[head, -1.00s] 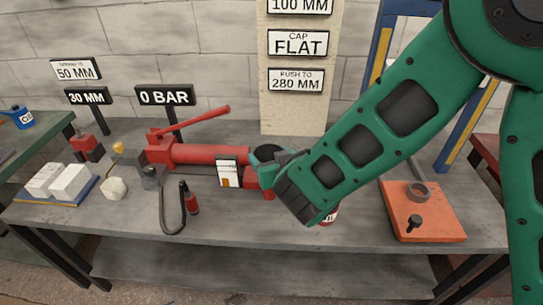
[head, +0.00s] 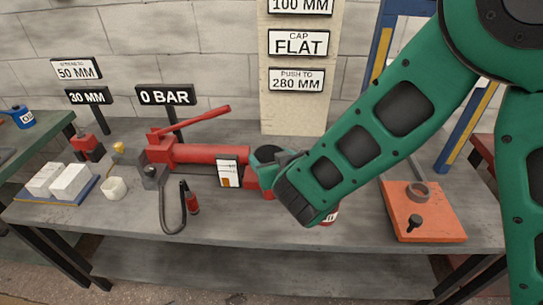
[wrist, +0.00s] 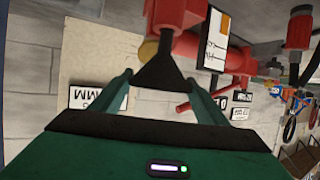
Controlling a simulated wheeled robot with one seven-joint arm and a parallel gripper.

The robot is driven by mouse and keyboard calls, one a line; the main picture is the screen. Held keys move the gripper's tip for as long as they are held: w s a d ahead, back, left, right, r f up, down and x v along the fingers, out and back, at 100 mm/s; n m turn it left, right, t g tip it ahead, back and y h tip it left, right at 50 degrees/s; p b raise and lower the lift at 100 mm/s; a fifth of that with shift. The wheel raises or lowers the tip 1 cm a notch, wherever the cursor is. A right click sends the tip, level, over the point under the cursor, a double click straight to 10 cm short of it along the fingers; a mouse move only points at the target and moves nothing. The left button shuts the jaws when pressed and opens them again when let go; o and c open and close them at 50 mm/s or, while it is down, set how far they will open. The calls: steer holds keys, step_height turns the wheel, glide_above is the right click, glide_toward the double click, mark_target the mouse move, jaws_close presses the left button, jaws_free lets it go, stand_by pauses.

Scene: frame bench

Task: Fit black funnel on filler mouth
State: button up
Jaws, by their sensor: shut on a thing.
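In the wrist view, my gripper (wrist: 160,78) has its two green fingers on either side of the black funnel (wrist: 163,66). It is shut on the funnel, whose wide end faces my palm and whose narrow end points at a red part of the pump (wrist: 176,15). A filler mouth cannot be made out, and I cannot tell whether the spout touches the red part. In the head view, the red hand pump (head: 205,153) lies along the bench, its right end behind my wrist. The funnel and fingertips are hidden there by my arm.
A white card (head: 229,172) stands before the pump. A black hose (head: 162,210) hangs at its left. A white cup (head: 114,188) and white blocks on a blue tray (head: 90,196) are further left. An orange plate (head: 425,222) lies right. The front bench middle (head: 250,225) is clear.

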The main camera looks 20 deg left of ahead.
steer(key=shift+f, duration=1.7)
steer(key=o, duration=1.1)
steer(key=shift+v, duration=5.2)
steer(key=shift+d, duration=0.1)
steer(key=shift+d, duration=0.1)
